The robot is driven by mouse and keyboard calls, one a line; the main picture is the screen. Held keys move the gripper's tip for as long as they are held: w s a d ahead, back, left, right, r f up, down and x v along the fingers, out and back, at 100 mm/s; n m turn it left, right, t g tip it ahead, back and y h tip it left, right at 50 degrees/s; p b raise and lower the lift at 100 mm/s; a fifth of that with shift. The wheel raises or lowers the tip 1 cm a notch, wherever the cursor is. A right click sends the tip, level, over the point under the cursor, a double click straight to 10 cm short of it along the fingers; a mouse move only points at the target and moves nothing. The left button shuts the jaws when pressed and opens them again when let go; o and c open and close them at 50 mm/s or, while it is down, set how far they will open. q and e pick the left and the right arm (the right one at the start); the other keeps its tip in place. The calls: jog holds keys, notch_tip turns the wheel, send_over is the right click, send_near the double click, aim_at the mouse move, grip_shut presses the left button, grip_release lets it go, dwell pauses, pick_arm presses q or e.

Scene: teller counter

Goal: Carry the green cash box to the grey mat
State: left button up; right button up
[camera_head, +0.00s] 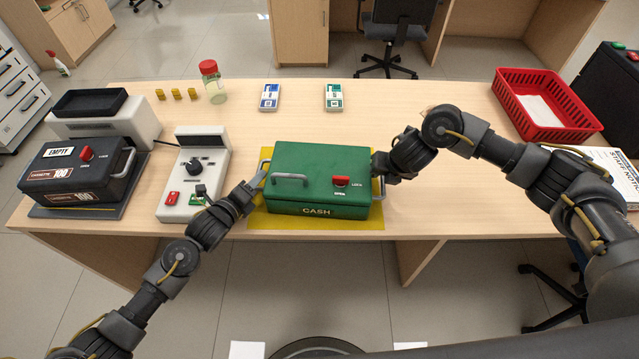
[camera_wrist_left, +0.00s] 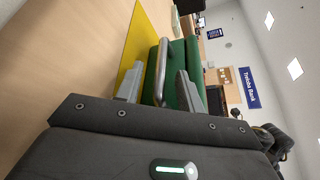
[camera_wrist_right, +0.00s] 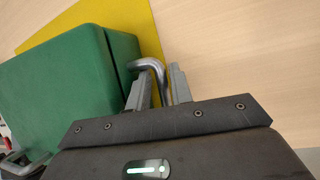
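The green cash box (camera_head: 318,180) sits on a yellow mat (camera_head: 270,222) at the front of the counter. It has a red lock knob, a top handle and a metal handle on each side. My left gripper (camera_head: 254,186) is at its left handle (camera_wrist_left: 161,68), with the open fingers on either side of the bar. My right gripper (camera_head: 380,168) is at its right handle (camera_wrist_right: 152,66), its fingers apart on either side of the bar. A dark grey mat (camera_head: 80,212) lies at the left front, mostly hidden under a black cassette (camera_head: 75,172).
A control device (camera_head: 195,172) with red and green buttons stands between the cassette and the cash box. A white machine (camera_head: 103,125), a red-capped jar (camera_head: 213,83), yellow pieces and two banknote bundles are further back. A red basket (camera_head: 545,105) is at the right.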

pick_arm(q)
jog(key=shift+w+d, duration=0.25)
jog(key=shift+w, duration=0.1)
pick_arm(e)
jog(key=shift+w+f, duration=0.15)
jog(key=shift+f, duration=0.25)
pick_arm(q)
jog(key=c, duration=0.4)
pick_arm(e)
jog(key=c, duration=0.4)
pick_arm(q)
grip_shut()
pick_arm(e)
grip_shut()
pick_arm(q)
jog(key=shift+f, duration=0.1)
jog(key=shift+a, duration=0.1)
jog(key=shift+r, duration=0.25)
pick_arm(e)
jog(key=shift+w+r, duration=0.15)
jog(key=shift+r, duration=0.1)
